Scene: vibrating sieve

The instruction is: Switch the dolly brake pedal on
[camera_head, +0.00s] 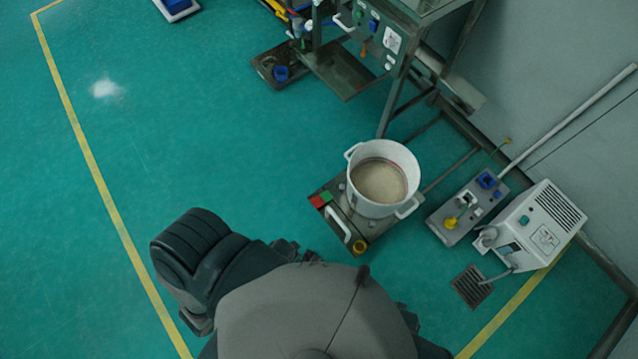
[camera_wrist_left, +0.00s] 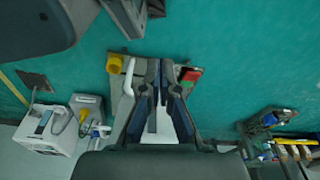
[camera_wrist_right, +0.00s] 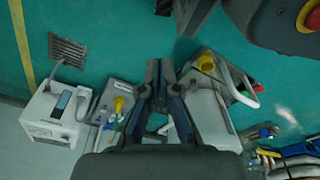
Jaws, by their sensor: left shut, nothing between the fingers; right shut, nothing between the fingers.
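The dolly (camera_head: 368,228) stands on the floor right of centre in the head view and carries a white two-handled bucket (camera_head: 408,157) of pale grain. A red and green pedal (camera_head: 321,199) is at its left corner; I cannot tell which half is pressed. In the left wrist view the pedal (camera_wrist_left: 191,75) shows just right of my left gripper (camera_wrist_left: 153,64), which is shut and empty; contact is not visible. My right gripper (camera_wrist_right: 160,66) is shut and empty. In its view the pedal (camera_wrist_right: 254,88) lies to the right, partly behind a white handle (camera_wrist_right: 238,84).
A yellow round part (camera_head: 361,246) sits at the dolly's near corner. A grey unit (camera_head: 468,208) and a white machine (camera_head: 535,228) stand to the right by the wall. The sieve frame (camera_head: 345,70) is behind. Green floor to the left is open.

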